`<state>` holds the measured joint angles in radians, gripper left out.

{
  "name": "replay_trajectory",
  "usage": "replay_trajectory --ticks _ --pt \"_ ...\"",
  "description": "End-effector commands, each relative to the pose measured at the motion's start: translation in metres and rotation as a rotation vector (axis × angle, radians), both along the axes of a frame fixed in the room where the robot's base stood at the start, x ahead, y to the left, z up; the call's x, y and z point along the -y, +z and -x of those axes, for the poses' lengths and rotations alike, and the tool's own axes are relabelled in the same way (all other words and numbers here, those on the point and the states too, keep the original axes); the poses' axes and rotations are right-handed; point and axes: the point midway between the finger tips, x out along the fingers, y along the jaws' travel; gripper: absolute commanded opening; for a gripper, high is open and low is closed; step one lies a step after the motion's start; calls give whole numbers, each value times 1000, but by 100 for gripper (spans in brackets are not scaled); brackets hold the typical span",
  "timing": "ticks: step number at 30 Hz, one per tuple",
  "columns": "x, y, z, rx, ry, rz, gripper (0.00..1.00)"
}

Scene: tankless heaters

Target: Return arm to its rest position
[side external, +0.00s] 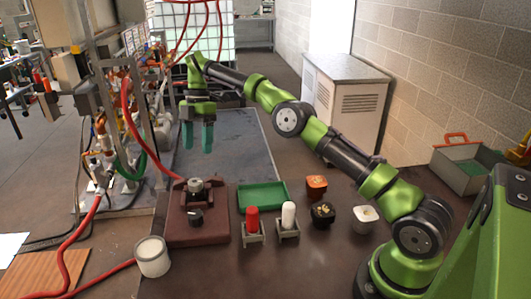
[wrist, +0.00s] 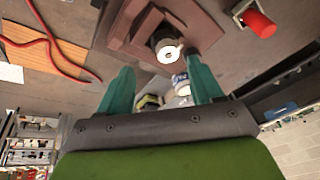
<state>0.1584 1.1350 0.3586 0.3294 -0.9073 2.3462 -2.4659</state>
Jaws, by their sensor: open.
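My gripper (side external: 197,137) hangs in the air at the end of my green and black arm, with its teal fingers pointing down. It is over the dark grey mat (side external: 240,140), behind the brown fixture (side external: 197,215), and apart from both. In the wrist view the two teal fingers (wrist: 161,92) are spread apart. Nothing is held between them; the things seen between them lie beyond. The brown fixture also shows at the top of the wrist view (wrist: 125,40).
The pipe rig (side external: 105,120) with red hoses stands close on the left. A green tray (side external: 262,195), a red cylinder (side external: 252,220), a white cylinder (side external: 289,214), small blocks (side external: 323,213) and a white cup (side external: 152,257) stand on the table. A grey cabinet (side external: 345,95) stands behind.

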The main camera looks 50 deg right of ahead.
Motion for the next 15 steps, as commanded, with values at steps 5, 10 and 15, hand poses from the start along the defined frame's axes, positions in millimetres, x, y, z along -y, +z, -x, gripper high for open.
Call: replay_trajectory --ticks 5,10,15 --pt "-15 5 11 -51 -297 131 66" --pt "-30 29 39 -34 -627 209 66" --pt "-39 52 83 -1 -977 213 66"
